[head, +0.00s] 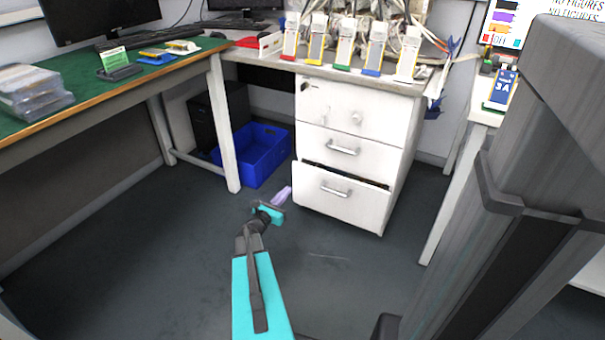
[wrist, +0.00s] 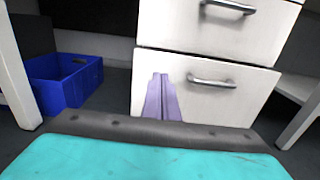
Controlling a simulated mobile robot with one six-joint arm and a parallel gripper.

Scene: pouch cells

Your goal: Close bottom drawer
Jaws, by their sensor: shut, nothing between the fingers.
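The white drawer cabinet (head: 375,122) stands under the bench. Its bottom drawer (head: 342,194) is pulled partly out, with a dark gap along its top edge. The bottom drawer front also shows in the wrist view (wrist: 240,105), with a curved metal handle (wrist: 212,81). My gripper (head: 285,194) has purple fingers that are shut and empty. It is low over the floor, to the left of the drawer front. In the wrist view my gripper (wrist: 160,95) overlaps the left part of the drawer front. I cannot tell whether it touches.
A blue crate (head: 258,152) sits on the floor left of the cabinet, beside a white table leg (head: 224,125). Another table leg (head: 447,195) stands at the right. The floor (head: 150,250) in front is clear.

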